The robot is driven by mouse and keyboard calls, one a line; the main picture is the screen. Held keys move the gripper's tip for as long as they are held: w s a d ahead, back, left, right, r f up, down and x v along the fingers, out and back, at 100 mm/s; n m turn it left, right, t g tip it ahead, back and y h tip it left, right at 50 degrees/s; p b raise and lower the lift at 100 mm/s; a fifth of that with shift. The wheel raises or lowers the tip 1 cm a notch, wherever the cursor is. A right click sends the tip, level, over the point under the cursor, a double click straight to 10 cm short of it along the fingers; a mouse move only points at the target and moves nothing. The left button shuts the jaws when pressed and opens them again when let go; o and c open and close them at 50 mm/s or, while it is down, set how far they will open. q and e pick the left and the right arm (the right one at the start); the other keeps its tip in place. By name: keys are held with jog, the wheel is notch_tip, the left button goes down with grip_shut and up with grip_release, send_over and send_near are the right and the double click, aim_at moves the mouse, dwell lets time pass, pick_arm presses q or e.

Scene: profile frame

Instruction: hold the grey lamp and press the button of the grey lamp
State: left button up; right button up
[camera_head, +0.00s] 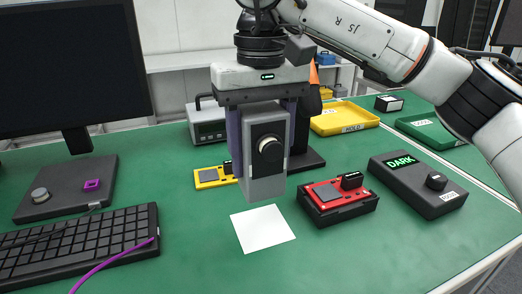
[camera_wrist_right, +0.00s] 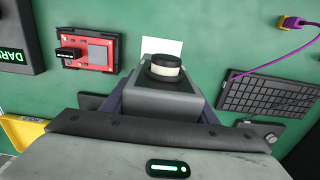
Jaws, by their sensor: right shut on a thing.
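The grey lamp (camera_head: 262,188) is a grey box with a dark front panel and a round black knob-like part with a pale ring (camera_head: 268,148). My right gripper (camera_head: 266,150) points down and is shut on the lamp, with purple fingers on its two sides. The lamp hangs upright above the green table, just behind a white square sheet (camera_head: 262,230). The wrist view shows the lamp (camera_wrist_right: 165,95) between the fingers (camera_wrist_right: 160,100), its round part (camera_wrist_right: 167,68) facing away from the wrist. I cannot tell whether the round part is the button. My left gripper is not in view.
A red device (camera_head: 338,198) and a dark box reading DARK (camera_head: 415,183) stand to the right. A yellow device (camera_head: 210,178) and a grey case (camera_head: 207,122) are behind. A keyboard (camera_head: 80,245) and monitor (camera_head: 70,65) are left. The front table middle is clear.

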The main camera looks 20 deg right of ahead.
jog(key=shift+f+b, duration=2.45)
jog(key=shift+f, duration=2.25)
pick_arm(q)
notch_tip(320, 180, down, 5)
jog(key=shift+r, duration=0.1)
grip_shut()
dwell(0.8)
